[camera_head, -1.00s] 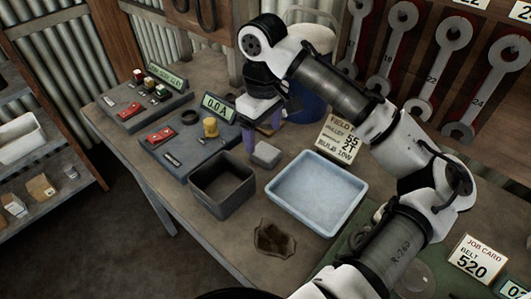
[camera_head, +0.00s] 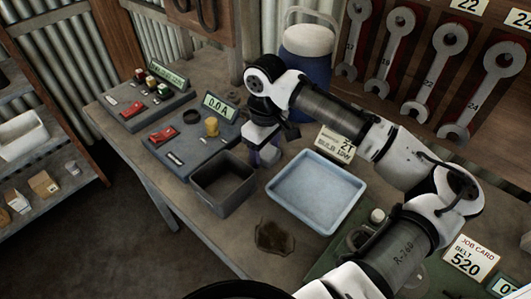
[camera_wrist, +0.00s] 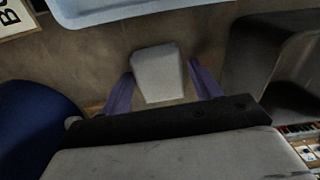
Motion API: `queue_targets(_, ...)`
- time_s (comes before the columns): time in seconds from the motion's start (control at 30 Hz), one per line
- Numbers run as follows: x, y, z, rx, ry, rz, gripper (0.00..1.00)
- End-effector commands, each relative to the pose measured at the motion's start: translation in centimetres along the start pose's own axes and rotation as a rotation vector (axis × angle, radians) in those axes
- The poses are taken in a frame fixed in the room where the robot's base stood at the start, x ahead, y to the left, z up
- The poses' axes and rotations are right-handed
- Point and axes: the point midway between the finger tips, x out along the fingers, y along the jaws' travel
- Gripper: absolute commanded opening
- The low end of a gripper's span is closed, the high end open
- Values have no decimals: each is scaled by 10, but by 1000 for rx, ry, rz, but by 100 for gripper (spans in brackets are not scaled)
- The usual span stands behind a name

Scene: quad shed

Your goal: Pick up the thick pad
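The thick pad appears to be the pale grey block (camera_wrist: 158,72) in the wrist view, lying on the bench. My gripper (camera_wrist: 164,84) is open, with one purple finger on each side of the pad. Gaps show between the pad and both fingers, so it is not clamped. In the head view my gripper (camera_head: 263,155) is low over the bench, just behind the dark grey bin, and mostly hides the pad.
The dark grey open bin (camera_head: 224,205) stands close in front of my gripper. A pale blue tray (camera_head: 316,226) lies to the right. A blue jug (camera_head: 308,68) and a sign (camera_head: 337,146) stand behind. A board marked 00A (camera_head: 183,158) is to the left.

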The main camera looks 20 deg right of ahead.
Motion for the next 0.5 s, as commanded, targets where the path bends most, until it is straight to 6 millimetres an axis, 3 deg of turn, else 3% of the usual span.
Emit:
queue_targets(0.03,0,0,0,0,0,0,56)
queue_targets(0.27,0,0,0,1,0,0,28)
queue_targets(0.5,-1,0,0,1,0,0,27)
